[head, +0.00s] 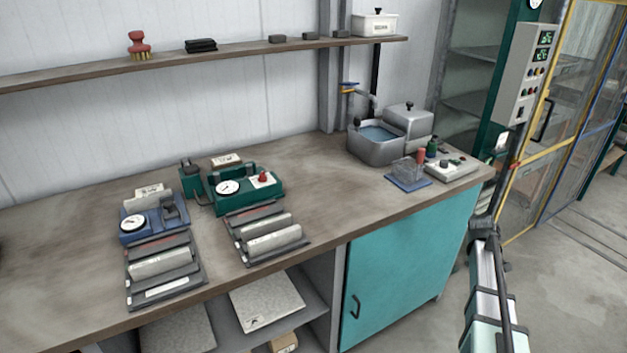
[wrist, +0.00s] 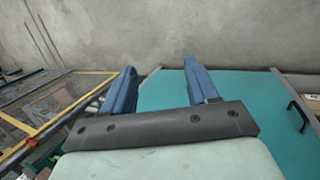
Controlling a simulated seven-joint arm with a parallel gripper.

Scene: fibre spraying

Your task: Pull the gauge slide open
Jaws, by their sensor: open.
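Two gauges stand on the workbench in the head view. A blue gauge (head: 150,220) with a round white dial and a dark clamp-like part is at the left. A green gauge (head: 242,188) with a white dial and a red knob is right of it and farther back. I cannot tell which part is the slide, or how far it is out. My gripper (wrist: 160,64) shows in the wrist view with its two blue fingers apart and nothing between them. Neither gauge shows in that view. In the head view my arm is at the lower right, beyond the bench's right end, well away from both gauges.
Trays with pale rollers (head: 160,262) lie in front of the gauges. A grey basin (head: 378,145), a clear box on a blue base (head: 408,172) and a control box (head: 452,168) occupy the bench's right end. A teal cabinet door (head: 400,270) is below. Bare benchtop (head: 325,190) lies between.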

